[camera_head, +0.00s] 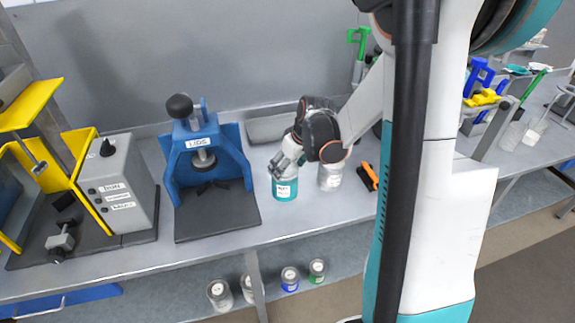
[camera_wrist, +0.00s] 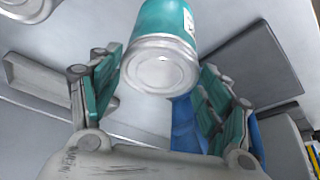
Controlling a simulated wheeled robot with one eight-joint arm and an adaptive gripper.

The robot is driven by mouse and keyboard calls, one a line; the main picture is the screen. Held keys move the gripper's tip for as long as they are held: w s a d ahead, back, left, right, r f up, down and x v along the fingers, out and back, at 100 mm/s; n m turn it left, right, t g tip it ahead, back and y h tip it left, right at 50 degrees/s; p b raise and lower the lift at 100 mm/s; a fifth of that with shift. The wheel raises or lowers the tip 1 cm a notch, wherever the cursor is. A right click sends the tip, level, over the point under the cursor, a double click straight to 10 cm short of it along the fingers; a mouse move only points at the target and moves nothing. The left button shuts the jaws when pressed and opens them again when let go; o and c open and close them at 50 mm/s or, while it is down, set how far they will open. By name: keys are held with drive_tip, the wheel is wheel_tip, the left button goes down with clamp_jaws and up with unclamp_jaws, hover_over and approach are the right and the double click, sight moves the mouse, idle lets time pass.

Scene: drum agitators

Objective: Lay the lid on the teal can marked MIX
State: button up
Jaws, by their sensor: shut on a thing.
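The teal can (camera_head: 285,188) stands upright on the bench, with a white label too small to read. In the wrist view the teal can (camera_wrist: 165,18) shows beyond the round silver lid (camera_wrist: 160,70). The lid lies across the can's top end, roughly in line with it; I cannot tell whether it is fully seated. My gripper (camera_head: 284,166) is right above the can, its fingers pointing down at the top. In the wrist view my gripper (camera_wrist: 160,88) has its teal pads on both sides of the lid, shut on it. The head view hides the lid behind the fingers.
A silver can (camera_head: 331,177) stands close right of the teal can. A blue press (camera_head: 208,165) labelled LIDS stands to the left, beside a grey control box (camera_head: 122,180). An orange and black tool (camera_head: 368,177) lies at right. Several small jars stand on the lower shelf.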

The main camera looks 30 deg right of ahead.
idle(0.4)
drive_tip(key=o, duration=0.9)
drive_tip(key=shift+c, duration=0.2)
drive_tip(key=shift+o, duration=0.7)
drive_tip(key=shift+r, duration=0.1)
drive_tip(key=shift+r+p, duration=2.35)
drive_tip(key=shift+r, duration=1.05)
